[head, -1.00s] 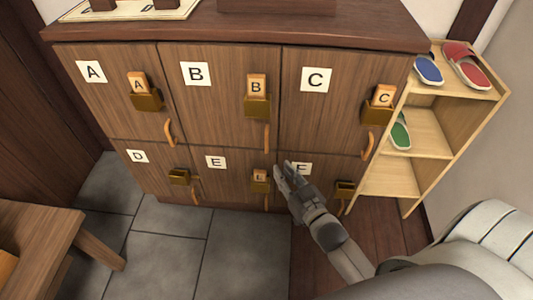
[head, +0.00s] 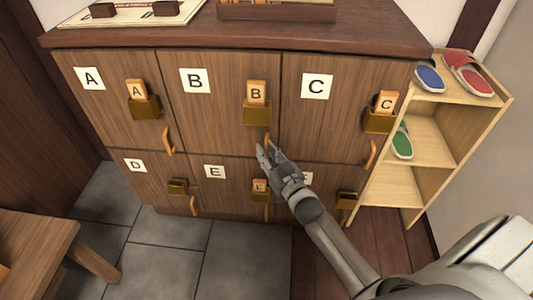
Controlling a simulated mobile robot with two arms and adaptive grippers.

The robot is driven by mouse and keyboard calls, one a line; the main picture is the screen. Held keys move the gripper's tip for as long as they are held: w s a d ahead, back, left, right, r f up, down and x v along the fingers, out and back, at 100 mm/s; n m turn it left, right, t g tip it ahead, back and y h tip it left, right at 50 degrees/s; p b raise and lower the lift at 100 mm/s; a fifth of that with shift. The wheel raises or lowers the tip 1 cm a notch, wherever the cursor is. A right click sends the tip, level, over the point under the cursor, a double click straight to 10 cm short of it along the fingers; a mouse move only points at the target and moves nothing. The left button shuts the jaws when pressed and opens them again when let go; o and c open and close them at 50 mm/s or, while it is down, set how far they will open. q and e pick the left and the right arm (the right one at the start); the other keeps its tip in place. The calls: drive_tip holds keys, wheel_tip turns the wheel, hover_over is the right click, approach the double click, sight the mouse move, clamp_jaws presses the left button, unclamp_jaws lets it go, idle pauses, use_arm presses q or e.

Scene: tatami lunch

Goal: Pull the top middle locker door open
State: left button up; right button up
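The top middle locker door (head: 215,120) is brown wood with a white B sign (head: 195,80). It looks closed. A brass holder (head: 257,113) with a wooden B tag (head: 256,92) sits at its right side. Its small curved wooden handle (head: 267,143) is below the holder, partly hidden by my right gripper. My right gripper (head: 265,149) is at the lower end of that handle, its fingers pointing up. The fingertips look slightly apart; I cannot tell whether they touch the handle. My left gripper is not in view.
Doors A (head: 100,100) and C (head: 325,125) flank it, with handles (head: 168,141) and (head: 371,154). A slipper shelf (head: 430,140) stands at the right. A wooden table (head: 40,245) is at lower left. Grey floor tiles (head: 165,240) in front are clear.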

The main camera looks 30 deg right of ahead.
drive_tip(key=shift+w, duration=0.2)
clamp_jaws()
drive_tip(key=shift+s+a, duration=0.1)
drive_tip(key=shift+s, duration=0.05)
